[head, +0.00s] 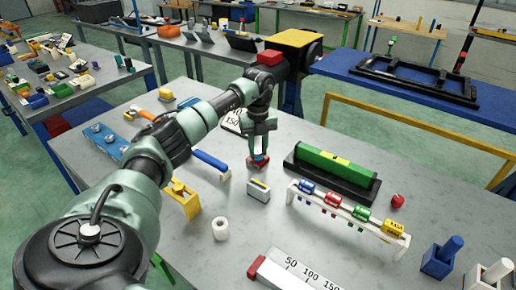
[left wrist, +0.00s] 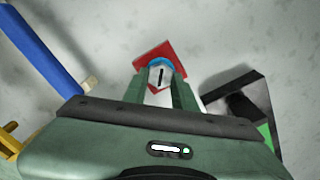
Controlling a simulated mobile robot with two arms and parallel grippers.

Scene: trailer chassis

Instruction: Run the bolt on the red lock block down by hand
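The red lock block (left wrist: 153,54) lies on the grey table. In the head view the red lock block (head: 258,162) shows only as a small red edge under the fingers. On it sits the bolt (left wrist: 160,77), with a dark slot in its top and a blue rim around it. My left gripper (left wrist: 161,85) points down over the block, one finger on each side of the bolt, with no gap seen between them. In the head view my left gripper (head: 262,150) hides most of the block. My right gripper is in neither view.
A blue-handled bar (head: 210,160) and a yellow bracket (head: 183,198) lie left of the block. A small grey box (head: 258,190) stands close in front. A green block on a black base (head: 335,164) and a white rack (head: 345,212) stand to the right.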

